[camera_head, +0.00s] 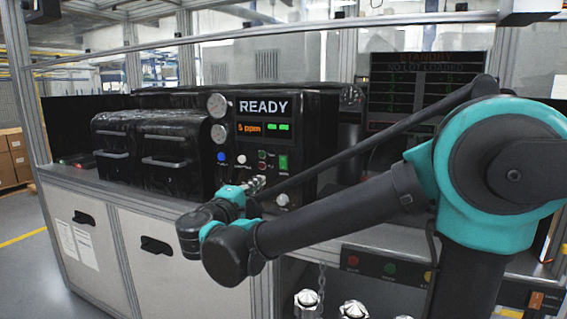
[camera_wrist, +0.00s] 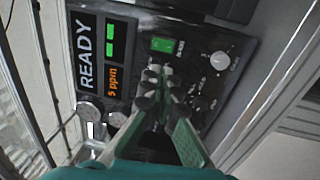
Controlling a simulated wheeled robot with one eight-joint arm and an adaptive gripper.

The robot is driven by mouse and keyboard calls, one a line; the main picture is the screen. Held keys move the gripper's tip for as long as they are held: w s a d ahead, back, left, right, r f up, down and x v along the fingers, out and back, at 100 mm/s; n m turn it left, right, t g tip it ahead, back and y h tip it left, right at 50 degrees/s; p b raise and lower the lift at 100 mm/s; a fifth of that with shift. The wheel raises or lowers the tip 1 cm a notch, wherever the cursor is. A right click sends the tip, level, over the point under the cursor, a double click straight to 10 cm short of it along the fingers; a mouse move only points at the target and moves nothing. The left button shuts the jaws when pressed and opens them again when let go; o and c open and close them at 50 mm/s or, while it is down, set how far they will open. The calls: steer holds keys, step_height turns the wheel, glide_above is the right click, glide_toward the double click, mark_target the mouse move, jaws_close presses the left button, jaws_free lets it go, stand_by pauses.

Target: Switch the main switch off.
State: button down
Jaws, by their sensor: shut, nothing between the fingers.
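The main switch appears to be the green lit rocker (camera_head: 283,163) on the right of the black READY panel; its small label is too blurred to read for certain. In the wrist view the rocker (camera_wrist: 162,45) shows just beyond my fingertips and is not covered. My gripper (camera_wrist: 158,76) is shut and empty, pointing at the panel, with a gap between its tips and the rocker in the picture. In the head view my gripper (camera_head: 258,184) is in front of the lower panel, left of and below the rocker. Whether it touches the panel cannot be told.
The panel's display (camera_head: 263,128) reads READY and 5 ppm. A blue button (camera_head: 221,157), a white button (camera_head: 241,159) and a pale knob (camera_head: 282,199) are near my gripper. Two black drawered boxes (camera_head: 157,148) stand left. A dark screen (camera_head: 424,90) reads STANDBY.

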mark_target(281, 159)
steer(key=shift+a+r, duration=0.2)
steer(key=shift+r, duration=0.05)
steer(key=x, duration=1.4)
steer(key=shift+r, duration=0.1)
steer(key=shift+w+d+r, duration=0.15)
steer(key=shift+w+r, duration=0.1)
steer(key=shift+w, duration=0.1)
steer(key=shift+s, duration=0.1)
steer(key=shift+s, duration=0.1)
